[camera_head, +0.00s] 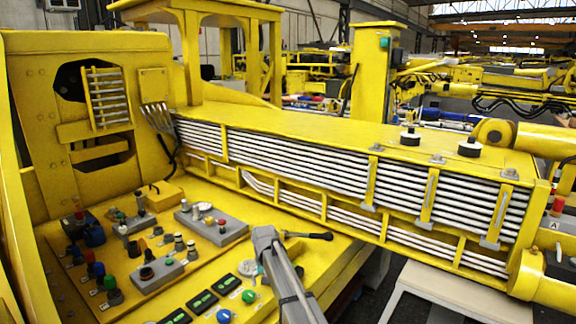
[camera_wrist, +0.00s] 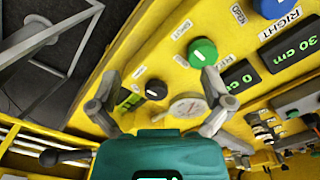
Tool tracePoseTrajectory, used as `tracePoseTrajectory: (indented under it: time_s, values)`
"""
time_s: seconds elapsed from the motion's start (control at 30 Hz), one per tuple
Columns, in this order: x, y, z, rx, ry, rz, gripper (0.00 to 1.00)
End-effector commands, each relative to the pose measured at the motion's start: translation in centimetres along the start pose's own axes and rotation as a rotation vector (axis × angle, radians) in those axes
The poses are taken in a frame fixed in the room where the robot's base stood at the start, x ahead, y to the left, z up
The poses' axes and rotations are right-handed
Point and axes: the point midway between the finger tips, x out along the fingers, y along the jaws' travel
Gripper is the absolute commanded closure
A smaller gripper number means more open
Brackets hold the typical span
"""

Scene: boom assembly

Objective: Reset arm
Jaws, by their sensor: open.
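My gripper (camera_wrist: 160,88) is open in the wrist view, its two grey fingers spread apart with nothing held between them. A pale round dial (camera_wrist: 188,105) lies beyond the fingers, near the right one. A green knob (camera_wrist: 202,52) is above that dial, close to the right fingertip. In the head view my grey arm comes up from the bottom edge over the yellow control panel (camera_head: 75,262). The dial (camera_head: 249,268) shows just left of the arm's upper end. The fingers cannot be made out in the head view.
A black-handled lever (camera_head: 308,236) lies right of my arm; it also shows in the wrist view (camera_wrist: 65,157). A blue knob (camera_head: 224,316) and digital displays (camera_head: 203,302) line the panel front. Grey switch boxes (camera_head: 212,222) stand behind. The long yellow boom (camera_head: 300,129) spans the right.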

Motion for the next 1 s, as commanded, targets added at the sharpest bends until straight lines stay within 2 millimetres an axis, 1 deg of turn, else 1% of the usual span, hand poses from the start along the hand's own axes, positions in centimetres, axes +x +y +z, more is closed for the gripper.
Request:
tracePoseTrajectory:
  time_s: [0.17, 0.4, 0.57, 0.77, 0.87, 0.97, 1.0]
  values:
    - [0.0, 0.1, 0.0, 0.001, 0.0, 0.0, 0.0]
    - [0.9, 2.2, 1.9, 0.01, 0.0, 0.0, 0.0]
    - [1.6, 4.2, 3.6, 0.017, 0.0, 0.0, 0.0]
    - [2.9, 7.4, 7.0, 0.032, 0.0, 0.0, 0.0]
    - [3.8, 9.4, 9.2, 0.041, 0.0, 0.001, 0.0]
    - [5.0, 12.0, 12.5, 0.054, 0.0, 0.001, 0.0]
    - [5.6, 13.0, 14.0, 0.059, 0.0, 0.001, 0.0]
